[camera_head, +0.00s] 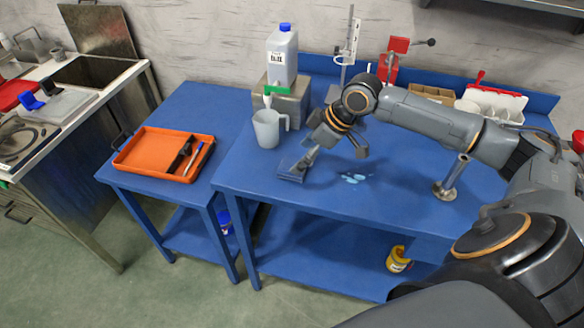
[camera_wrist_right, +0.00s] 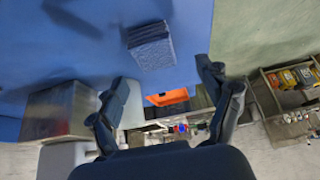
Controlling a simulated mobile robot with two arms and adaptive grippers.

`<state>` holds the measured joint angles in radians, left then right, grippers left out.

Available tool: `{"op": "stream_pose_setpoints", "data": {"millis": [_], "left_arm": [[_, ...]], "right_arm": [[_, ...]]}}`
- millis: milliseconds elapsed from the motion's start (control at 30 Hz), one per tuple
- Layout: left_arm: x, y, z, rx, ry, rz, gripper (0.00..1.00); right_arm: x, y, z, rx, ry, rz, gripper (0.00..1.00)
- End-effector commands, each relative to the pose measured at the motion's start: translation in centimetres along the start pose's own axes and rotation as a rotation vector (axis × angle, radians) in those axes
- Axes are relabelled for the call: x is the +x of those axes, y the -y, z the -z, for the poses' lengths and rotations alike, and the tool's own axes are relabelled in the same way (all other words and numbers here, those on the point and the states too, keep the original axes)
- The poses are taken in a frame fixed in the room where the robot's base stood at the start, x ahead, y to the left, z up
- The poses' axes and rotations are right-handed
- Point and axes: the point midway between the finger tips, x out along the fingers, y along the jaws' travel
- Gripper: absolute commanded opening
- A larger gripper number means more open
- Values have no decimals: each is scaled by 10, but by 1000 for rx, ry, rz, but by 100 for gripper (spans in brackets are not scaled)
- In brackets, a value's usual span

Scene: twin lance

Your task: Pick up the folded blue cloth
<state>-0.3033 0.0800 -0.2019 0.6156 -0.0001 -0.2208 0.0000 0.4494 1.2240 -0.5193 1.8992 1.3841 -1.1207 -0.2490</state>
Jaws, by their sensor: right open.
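The folded blue cloth (camera_head: 290,171) lies on the blue workbench (camera_head: 262,195), near its front left, in the head view. It is a small, darker blue block with a ribbed side, seen clearly in the right wrist view (camera_wrist_right: 150,47). My right gripper (camera_head: 336,156) is open and empty, just right of the cloth and above the bench. One finger overlaps the cloth's edge in the head view; I cannot tell whether they touch. In the right wrist view the open fingers (camera_wrist_right: 163,76) are apart, with the cloth beyond their tips. My left gripper is not in view.
A grey jug (camera_head: 267,130) stands just behind the cloth. A bottle (camera_head: 283,55) sits on a metal stand behind it. An orange tray (camera_head: 150,146) with tools rests on the left table.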

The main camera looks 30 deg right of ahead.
Motion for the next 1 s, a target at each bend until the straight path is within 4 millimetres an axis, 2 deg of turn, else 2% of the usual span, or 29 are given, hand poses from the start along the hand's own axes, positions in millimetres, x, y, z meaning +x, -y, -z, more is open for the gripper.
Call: {"op": "stream_pose_setpoints", "data": {"millis": [333,633,667,867,900,1000], "left_arm": [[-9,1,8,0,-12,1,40],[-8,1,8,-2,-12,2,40],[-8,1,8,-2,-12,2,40],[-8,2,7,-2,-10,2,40],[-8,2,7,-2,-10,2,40],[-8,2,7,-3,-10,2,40]], "right_arm": [[45,-6,-3,1,1,3,78],[51,-7,-4,-1,1,0,78],[51,-7,-4,-1,1,0,74],[51,-7,-4,-1,1,0,34],[51,-7,-4,-1,1,0,30],[51,-7,-4,0,1,0,30]]}}
